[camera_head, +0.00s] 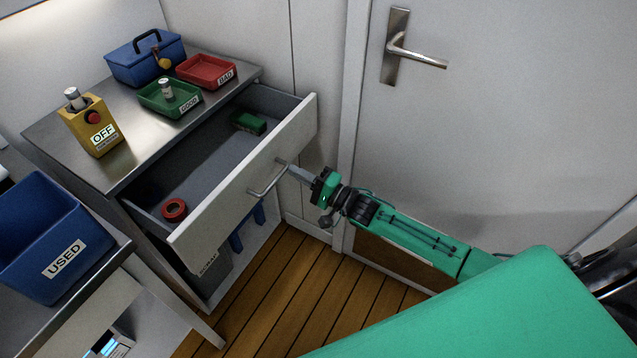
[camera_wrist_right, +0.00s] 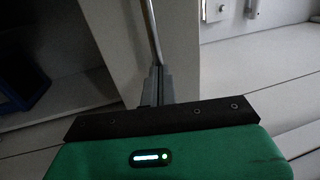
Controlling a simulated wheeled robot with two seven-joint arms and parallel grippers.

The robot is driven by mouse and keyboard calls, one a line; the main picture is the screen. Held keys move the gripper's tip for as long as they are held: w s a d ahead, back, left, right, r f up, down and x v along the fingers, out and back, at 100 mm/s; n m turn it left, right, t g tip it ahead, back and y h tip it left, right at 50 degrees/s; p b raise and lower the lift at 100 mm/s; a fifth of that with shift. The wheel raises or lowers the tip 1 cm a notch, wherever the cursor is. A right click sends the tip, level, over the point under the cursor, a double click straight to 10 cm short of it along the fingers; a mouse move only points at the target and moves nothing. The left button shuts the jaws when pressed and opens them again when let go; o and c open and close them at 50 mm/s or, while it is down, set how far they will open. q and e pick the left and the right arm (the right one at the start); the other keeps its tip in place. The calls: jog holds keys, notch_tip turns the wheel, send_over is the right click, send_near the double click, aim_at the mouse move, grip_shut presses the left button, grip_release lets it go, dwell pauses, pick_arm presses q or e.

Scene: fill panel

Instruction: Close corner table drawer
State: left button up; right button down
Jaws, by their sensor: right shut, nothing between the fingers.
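The corner table drawer (camera_head: 240,182) is pulled well out of the metal-topped corner table (camera_head: 135,160). Its pale front panel carries a bar handle (camera_head: 266,181). A red ring (camera_head: 174,210) and a green box (camera_head: 248,123) lie inside the drawer. My right gripper (camera_head: 291,170) is at the far end of the handle, with its fingers shut and nothing between them. In the right wrist view the fingertips (camera_wrist_right: 157,75) are close to the handle bar (camera_wrist_right: 153,30); I cannot tell whether they touch it. My left gripper is out of view.
On the table top stand a yellow OFF box (camera_head: 91,124), a blue toolbox (camera_head: 145,59), a red tray (camera_head: 206,71) and a green tray (camera_head: 170,98). A blue USED bin (camera_head: 45,240) stands at left. A door (camera_head: 500,110) stands right; wooden floor (camera_head: 290,290) lies below.

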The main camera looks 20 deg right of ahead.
aim_at(275, 165)
jog(key=b+x, duration=0.1)
jog(key=x, duration=0.2)
jog(key=f+x, duration=0.1)
jog(key=x, duration=0.2)
jog(key=f+b+x, duration=0.1)
jog(key=x, duration=0.2)
jog(key=shift+w+a+b, duration=0.25)
jog(key=shift+w+b, duration=0.05)
jog(key=shift+w, duration=0.25)
jog(key=b+x, duration=0.1)
jog(key=x, duration=0.1)
jog(key=f+b+x, duration=0.1)
jog(key=x, duration=0.2)
jog(key=b+x, duration=0.1)
jog(key=x, duration=0.2)
jog(key=shift+w+a+f+b, duration=0.15)
jog(key=shift+w+f+b, duration=0.05)
jog(key=shift+w+b, duration=0.15)
jog(key=shift+w+a+r, duration=0.1)
jog(key=shift+w+a, duration=0.2)
jog(key=shift+w, duration=0.05)
jog(key=shift+r, duration=0.2)
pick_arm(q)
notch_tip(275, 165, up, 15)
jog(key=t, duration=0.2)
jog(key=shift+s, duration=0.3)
pick_arm(e)
jog(key=shift+r, duration=0.1)
